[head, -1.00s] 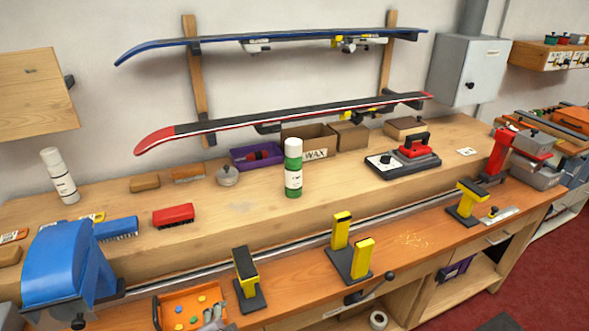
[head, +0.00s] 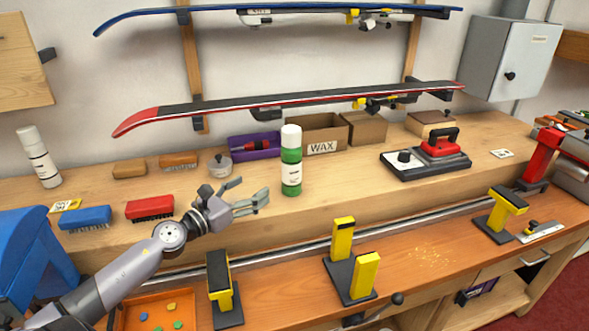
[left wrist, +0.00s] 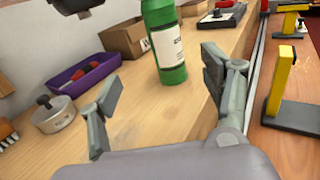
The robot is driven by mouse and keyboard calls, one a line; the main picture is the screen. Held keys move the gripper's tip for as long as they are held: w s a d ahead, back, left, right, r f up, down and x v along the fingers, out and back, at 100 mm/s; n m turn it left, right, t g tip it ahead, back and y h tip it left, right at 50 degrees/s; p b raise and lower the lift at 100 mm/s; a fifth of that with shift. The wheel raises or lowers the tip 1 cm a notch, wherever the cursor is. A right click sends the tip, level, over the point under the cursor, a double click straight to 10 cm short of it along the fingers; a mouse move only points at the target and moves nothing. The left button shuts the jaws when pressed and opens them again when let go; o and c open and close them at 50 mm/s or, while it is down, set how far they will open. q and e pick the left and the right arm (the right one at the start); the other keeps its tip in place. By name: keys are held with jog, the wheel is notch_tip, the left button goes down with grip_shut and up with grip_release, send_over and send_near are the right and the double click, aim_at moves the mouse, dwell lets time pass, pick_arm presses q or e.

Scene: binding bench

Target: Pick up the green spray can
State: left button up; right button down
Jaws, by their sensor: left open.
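The green spray can (head: 291,172), with a white cap and white label, stands upright on the raised wooden shelf of the bench. In the left wrist view the can (left wrist: 164,45) stands ahead of the fingers, its top cut off by the picture edge. My left gripper (head: 250,198) is open and empty, just left of the can and apart from it. The left wrist view shows its two fingers (left wrist: 165,98) spread, with bare wood between them. My right gripper is not in view.
A purple tray (head: 236,153), a WAX box (head: 322,148) and a grey pot (head: 220,166) stand behind the can. A red-topped iron (head: 437,148) is to its right. Yellow-topped vises (head: 343,238) stand in front. A white can (head: 39,157) stands far left.

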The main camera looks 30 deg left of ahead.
aim_at(284, 169)
pick_arm(q)
jog(key=w, duration=0.2)
jog(key=shift+w+d+r, duration=0.1)
jog(key=shift+w+r, duration=0.05)
jog(key=shift+w, duration=0.25)
jog(key=w, duration=0.2)
jog(key=w+p, duration=0.1)
jog(key=w, duration=0.1)
jog(key=w+d, duration=0.1)
jog(key=w, duration=0.1)
jog(key=shift+w, duration=0.3)
jog(key=shift+w+f, duration=0.2)
jog(key=shift+w, duration=0.4)
jog(key=shift+w+d+r+p, duration=0.1)
jog(key=shift+w+d+p, duration=0.1)
jog(key=shift+w+p, duration=0.15)
jog(key=w, duration=0.2)
jog(key=w+d, duration=0.1)
jog(key=w, duration=0.1)
jog(key=shift+w+f, duration=0.1)
jog(key=shift+f, duration=0.1)
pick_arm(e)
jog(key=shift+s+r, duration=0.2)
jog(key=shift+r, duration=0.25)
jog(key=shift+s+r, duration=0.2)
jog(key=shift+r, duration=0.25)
